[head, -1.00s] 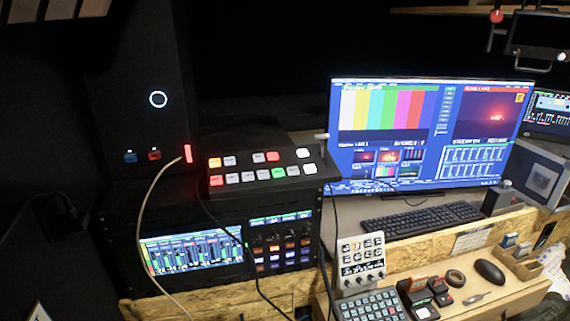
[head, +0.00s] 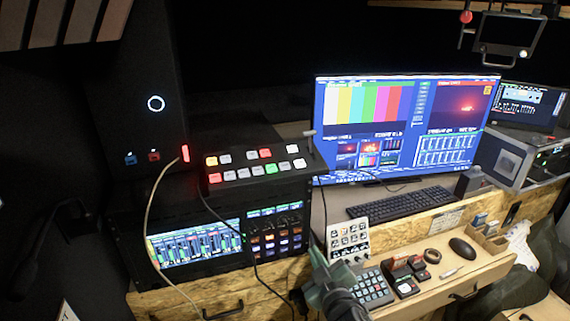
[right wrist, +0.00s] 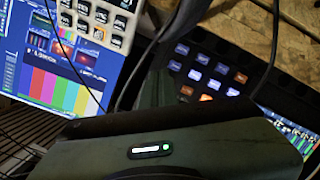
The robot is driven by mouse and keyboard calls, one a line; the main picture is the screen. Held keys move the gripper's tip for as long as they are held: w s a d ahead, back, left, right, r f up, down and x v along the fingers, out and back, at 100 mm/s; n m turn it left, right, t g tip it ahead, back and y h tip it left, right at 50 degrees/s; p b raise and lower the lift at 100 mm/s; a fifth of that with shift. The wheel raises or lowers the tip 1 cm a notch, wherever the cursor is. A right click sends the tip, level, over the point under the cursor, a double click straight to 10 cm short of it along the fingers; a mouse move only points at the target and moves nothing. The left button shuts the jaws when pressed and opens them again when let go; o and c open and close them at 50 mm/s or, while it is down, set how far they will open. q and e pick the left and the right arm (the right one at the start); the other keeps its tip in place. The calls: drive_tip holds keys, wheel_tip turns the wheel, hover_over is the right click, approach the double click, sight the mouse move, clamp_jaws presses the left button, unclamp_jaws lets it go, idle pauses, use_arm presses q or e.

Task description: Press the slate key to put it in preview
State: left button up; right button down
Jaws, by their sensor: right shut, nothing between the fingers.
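The black switcher panel (head: 300,176) stands left of the monitor, with two rows of keys. Its lower row has a red-lit key (head: 215,178) at the left end, a green-lit key (head: 271,168) further right, and several white ones. The labels are too small to tell which is the slate key. The monitor (head: 345,128) shows colour bars in its left pane and a red picture in its right pane. My right gripper (head: 325,265) is shut and empty, low in front of the white keypad and below the switcher panel. My left gripper is out of view.
The white keypad (head: 348,238) stands beside my right gripper, and a dark key pad (head: 373,288) lies on the wooden desk. A keyboard (head: 400,203) and mouse (head: 463,248) are further right. Cables hang in front of the lower-left screen (head: 200,252). The right wrist view shows a panel of coloured keys (right wrist: 210,75) close by.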

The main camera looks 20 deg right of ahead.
drive_tip(key=w+a+r+n+t+y, duration=0.2)
drive_tip(key=r, duration=0.4)
drive_tip(key=w+a+r+n+t+y, duration=0.1)
drive_tip(key=w+r+n+t, duration=0.1)
drive_tip(key=r, duration=0.5)
drive_tip(key=a+r+n+y+p, duration=0.1)
drive_tip(key=a+r+n+y, duration=0.7)
drive_tip(key=r+n+y, duration=0.45)
wheel_tip(320, 180, up, 7)
drive_tip(key=n+g+h+p, duration=0.1)
drive_tip(key=n+g+h, duration=0.8)
drive_tip(key=n, duration=0.4)
hover_over(285, 166)
drive_tip(key=s, duration=0.4)
drive_tip(key=g, duration=0.1)
drive_tip(key=shift+w+d+f+y, duration=0.1)
drive_tip(key=shift+w+d+y, duration=0.1)
drive_tip(key=shift+d+y, duration=0.2)
drive_tip(key=shift+w+f+b, duration=0.35)
drive_tip(key=shift+f+b, duration=0.45)
drive_tip(key=shift+f, duration=0.6)
drive_tip(key=shift+w+f+b, duration=0.4)
drive_tip(key=shift+f+b, duration=0.45)
drive_tip(key=shift+f, duration=0.6)
drive_tip(key=shift+w+f+b, duration=0.35)
drive_tip(key=shift+f+b, duration=0.45)
drive_tip(key=shift+f, duration=0.6)
